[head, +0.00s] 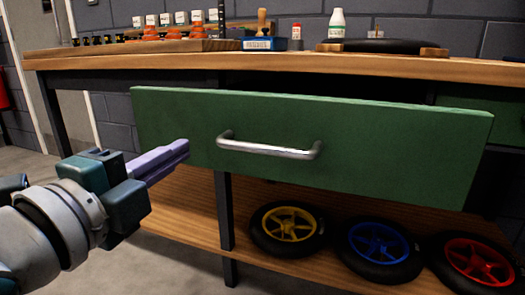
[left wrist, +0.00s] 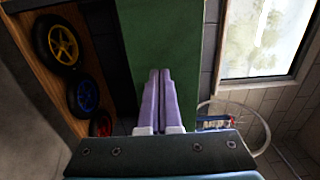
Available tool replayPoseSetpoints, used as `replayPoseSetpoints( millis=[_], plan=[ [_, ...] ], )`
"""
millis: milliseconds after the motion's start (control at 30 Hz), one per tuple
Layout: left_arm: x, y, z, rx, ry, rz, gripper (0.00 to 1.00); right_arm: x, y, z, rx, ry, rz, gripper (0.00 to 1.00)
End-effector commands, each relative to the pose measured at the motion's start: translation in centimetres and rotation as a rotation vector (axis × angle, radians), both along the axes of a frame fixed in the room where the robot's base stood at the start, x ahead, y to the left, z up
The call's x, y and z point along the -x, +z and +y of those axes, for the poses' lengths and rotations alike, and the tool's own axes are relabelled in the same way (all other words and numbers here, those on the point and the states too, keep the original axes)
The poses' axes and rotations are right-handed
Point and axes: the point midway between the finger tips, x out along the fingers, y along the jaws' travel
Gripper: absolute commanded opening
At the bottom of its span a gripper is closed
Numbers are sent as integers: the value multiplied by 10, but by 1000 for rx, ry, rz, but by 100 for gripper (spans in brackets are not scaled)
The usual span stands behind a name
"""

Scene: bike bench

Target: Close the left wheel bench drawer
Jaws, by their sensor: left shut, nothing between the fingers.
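The green drawer front (head: 390,150) of the bench stands out from under the wooden top in the head view, so the drawer is open. Its metal handle (head: 268,150) is a horizontal bar across the middle of the front. My left gripper (head: 186,148) is shut and empty, its purple fingers pointing at the left part of the drawer front, left of the handle. In the left wrist view, the shut fingers (left wrist: 159,90) appear in front of the green panel (left wrist: 180,35). Whether the tips touch it, I cannot tell. My right gripper is not in view.
The wooden bench top (head: 300,62) carries bottles, a blue box (head: 264,44) and a dark pad (head: 375,46). On the lower shelf (head: 185,215) lie yellow (head: 288,228), blue (head: 378,248) and red (head: 475,262) wheels. A second green drawer front (head: 485,120) shows at right.

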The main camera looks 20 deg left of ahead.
Motion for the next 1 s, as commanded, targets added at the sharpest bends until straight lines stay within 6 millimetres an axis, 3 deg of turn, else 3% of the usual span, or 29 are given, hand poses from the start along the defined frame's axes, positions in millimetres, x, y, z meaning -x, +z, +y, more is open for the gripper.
replayPoseSetpoints(
  millis=[233,800,1000],
  plan=[
    [-32,-1,-1,0,0,-1,0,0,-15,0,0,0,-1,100],
    [-40,0,-2,0,0,0,0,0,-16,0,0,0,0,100],
    [-57,0,-2,-1,-1,0,0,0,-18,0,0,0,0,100]
  ],
)
